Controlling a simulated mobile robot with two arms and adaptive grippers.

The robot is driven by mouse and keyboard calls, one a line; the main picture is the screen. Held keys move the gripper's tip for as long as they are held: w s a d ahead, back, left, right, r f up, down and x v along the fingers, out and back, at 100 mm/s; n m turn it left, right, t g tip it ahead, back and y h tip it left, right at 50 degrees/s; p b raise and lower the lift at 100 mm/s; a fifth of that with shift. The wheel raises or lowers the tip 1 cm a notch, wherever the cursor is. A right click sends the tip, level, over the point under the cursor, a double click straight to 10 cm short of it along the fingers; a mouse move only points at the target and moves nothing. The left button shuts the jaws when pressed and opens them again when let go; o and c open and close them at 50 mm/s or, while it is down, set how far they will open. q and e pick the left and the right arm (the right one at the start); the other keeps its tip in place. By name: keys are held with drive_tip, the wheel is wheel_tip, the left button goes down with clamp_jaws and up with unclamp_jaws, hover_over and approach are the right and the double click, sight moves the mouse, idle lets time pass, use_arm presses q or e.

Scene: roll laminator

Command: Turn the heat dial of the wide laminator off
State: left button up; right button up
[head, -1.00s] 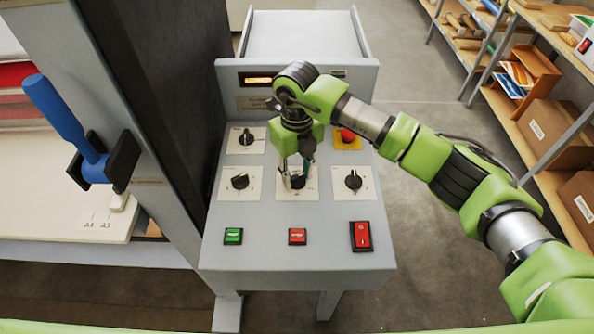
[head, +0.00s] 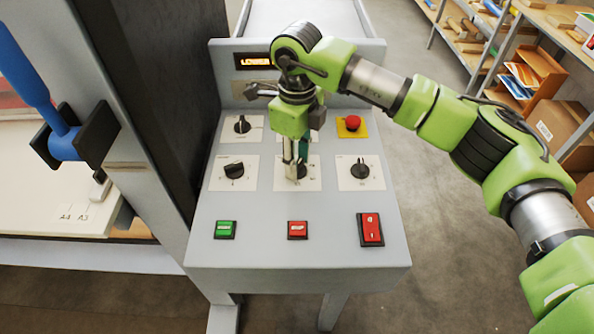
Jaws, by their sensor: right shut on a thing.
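The laminator's grey control panel (head: 266,222) fills the middle of the head view. My right gripper (head: 294,174) points down over the middle dial of the lower row and is shut on that dial (head: 299,171). Its fingers cover much of the dial and its labels. Another black dial (head: 234,170) sits to the left, one (head: 360,170) to the right, and one (head: 242,125) at the upper left. The dial labels are too small to read, so I cannot tell which is the heat dial. My left gripper is not in view.
A red emergency button (head: 352,122) on yellow stands right of the gripper. Green (head: 225,229) and red (head: 297,230) buttons and a red rocker switch (head: 370,229) line the panel front. A blue lever (head: 30,75) is at left; shelves (head: 548,60) stand at right.

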drive_tip(key=n+b, duration=0.3)
drive_tip(key=shift+w+f, duration=0.1)
drive_tip(key=shift+f, duration=0.05)
drive_tip(key=shift+r+n+b, duration=0.2)
drive_tip(key=shift+n+b, duration=0.85)
drive_tip(key=shift+n, duration=0.35)
drive_tip(key=shift+r, duration=0.1)
drive_tip(key=o, duration=1.1)
wheel_tip(320, 180, up, 12)
